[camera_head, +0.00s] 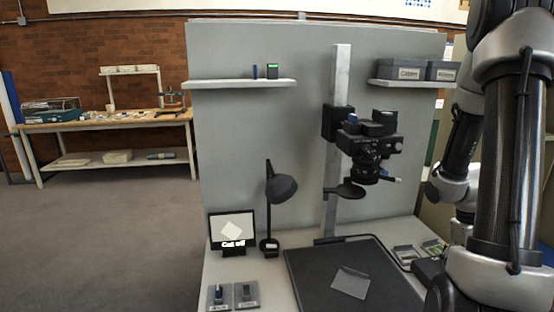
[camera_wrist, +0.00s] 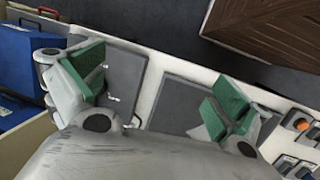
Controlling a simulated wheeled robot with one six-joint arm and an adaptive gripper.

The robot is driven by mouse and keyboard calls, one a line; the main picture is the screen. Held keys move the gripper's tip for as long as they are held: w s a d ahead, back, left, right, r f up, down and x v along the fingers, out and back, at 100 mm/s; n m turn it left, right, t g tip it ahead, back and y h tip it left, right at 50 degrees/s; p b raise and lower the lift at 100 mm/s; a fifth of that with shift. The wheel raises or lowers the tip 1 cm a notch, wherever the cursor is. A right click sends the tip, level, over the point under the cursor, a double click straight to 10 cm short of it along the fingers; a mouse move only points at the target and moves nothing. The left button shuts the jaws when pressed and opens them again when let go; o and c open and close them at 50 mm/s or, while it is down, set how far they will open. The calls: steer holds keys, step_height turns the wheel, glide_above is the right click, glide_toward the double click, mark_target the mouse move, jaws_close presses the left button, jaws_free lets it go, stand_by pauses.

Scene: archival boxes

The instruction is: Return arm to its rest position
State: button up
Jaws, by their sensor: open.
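My arm (camera_head: 500,170) stands along the right side of the head view, silver and black, and covers part of the scene there. Its gripper is not clearly seen in that view. In the wrist view my gripper (camera_wrist: 157,86) is open, with its two green-padded fingers wide apart. Nothing is held between them. Behind the fingers lie a white surface and a dark grey panel (camera_wrist: 178,105).
A copy stand with a black camera (camera_head: 370,145) rises over a dark mat (camera_head: 310,268) holding a grey sheet (camera_head: 350,282). A lamp (camera_head: 282,187) and small screen (camera_head: 232,230) stand left. Grey boxes (camera_head: 402,72) sit on the right shelf. Open floor (camera_head: 110,230) lies left.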

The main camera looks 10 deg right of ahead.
steer(key=s+a+r+t+y, duration=0.1)
steer(key=s+a+r+t, duration=0.1)
steer(key=a+r, duration=0.9)
steer(key=s+a+r+t+y, duration=0.1)
steer(key=s+a+r+t, duration=0.2)
steer(key=a+r, duration=0.8)
step_height(320, 180, up, 3)
steer(key=shift+s+a+r+t, duration=0.1)
steer(key=shift+s+a+t, duration=0.2)
steer(key=shift+t, duration=0.4)
